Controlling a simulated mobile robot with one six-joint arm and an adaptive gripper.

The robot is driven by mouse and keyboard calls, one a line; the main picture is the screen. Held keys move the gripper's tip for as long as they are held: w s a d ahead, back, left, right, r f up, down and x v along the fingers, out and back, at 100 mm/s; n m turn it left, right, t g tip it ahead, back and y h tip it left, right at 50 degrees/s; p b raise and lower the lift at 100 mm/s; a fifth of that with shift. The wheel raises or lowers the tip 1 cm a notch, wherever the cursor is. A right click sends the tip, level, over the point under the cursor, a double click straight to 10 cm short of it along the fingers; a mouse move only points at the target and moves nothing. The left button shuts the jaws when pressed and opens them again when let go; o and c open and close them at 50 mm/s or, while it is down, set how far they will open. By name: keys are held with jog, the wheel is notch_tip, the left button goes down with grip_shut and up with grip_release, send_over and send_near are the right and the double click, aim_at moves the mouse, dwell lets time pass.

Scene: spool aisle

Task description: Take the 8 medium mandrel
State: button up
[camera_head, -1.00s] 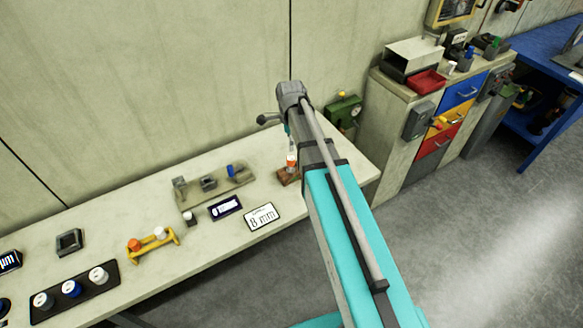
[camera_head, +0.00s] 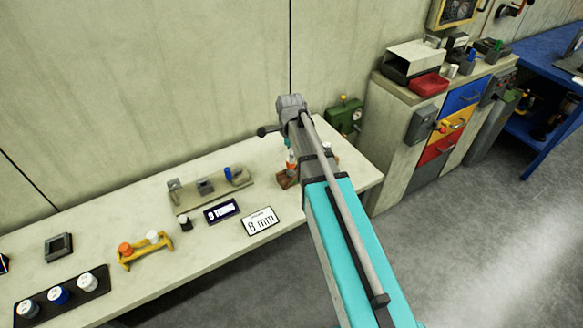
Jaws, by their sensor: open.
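I cannot tell for certain which piece is the 8 medium mandrel. A black tray (camera_head: 44,311) at the lower left holds three short round pieces with pale tops: a left one (camera_head: 28,309), a blue-sided middle one (camera_head: 58,295) and a right one (camera_head: 87,281). A yellow stand (camera_head: 141,261) beside it carries an orange-topped piece (camera_head: 126,248) and a white-topped piece (camera_head: 152,237). A white card (camera_head: 260,222) appears to read "8 mm". My arm reaches over the right part of the bench; its own links hide my gripper.
The pale bench (camera_head: 205,262) has a grey-beige fixture (camera_head: 215,190), a dark "TURNS" sign (camera_head: 222,211), a small dark-and-white piece (camera_head: 185,224) and an open grey square holder (camera_head: 58,247). A brown block (camera_head: 287,181) sits by my arm. A green machine (camera_head: 345,115) and drawer cabinet (camera_head: 388,150) stand right.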

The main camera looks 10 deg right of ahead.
aim_at(291, 169)
jog(key=shift+f, duration=0.15)
jog(key=shift+s+f+b, duration=0.1)
jog(key=shift+f+b, duration=2.4)
jog(key=shift+b, duration=0.1)
grip_shut()
